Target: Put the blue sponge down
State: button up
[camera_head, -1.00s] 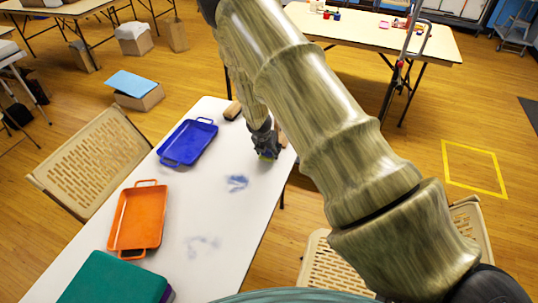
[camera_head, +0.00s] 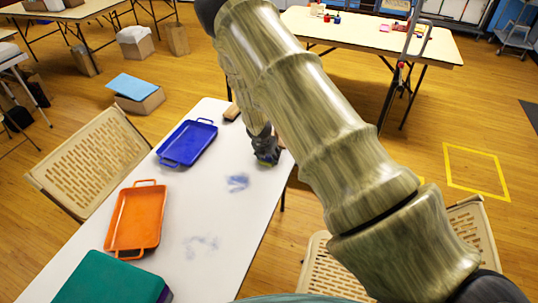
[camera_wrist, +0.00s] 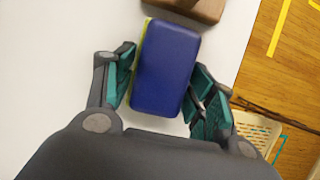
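The blue sponge (camera_wrist: 166,68) is between the two fingers of my gripper (camera_wrist: 164,85) in the wrist view. A thin yellow-green layer shows along its left edge. The teal finger pads lie against its two long sides, and my gripper looks shut on it. In the head view my gripper (camera_head: 266,155) is low over the far right part of the white table (camera_head: 215,215). Only a small yellow-green bit of the sponge shows there. I cannot tell whether the sponge touches the tabletop.
A brown wooden block (camera_head: 232,112) lies just beyond the sponge. A blue tray (camera_head: 187,143), an orange tray (camera_head: 136,218) and a teal box (camera_head: 110,280) line the table's left side. Blue smudges (camera_head: 237,183) and fainter marks (camera_head: 200,246) are on the table. The table's right edge is close to my gripper.

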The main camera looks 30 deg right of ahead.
jog(key=o, duration=0.3)
jog(key=shift+s+f, duration=0.1)
jog(key=shift+f, duration=0.25)
jog(key=shift+o, duration=0.4)
jog(key=shift+f, duration=0.2)
jog(key=shift+r, duration=0.15)
jog(key=shift+r, duration=0.45)
jog(key=b+v, duration=0.1)
jog(key=v, duration=1.1)
jog(key=shift+d, duration=0.1)
jog(key=shift+r, duration=0.15)
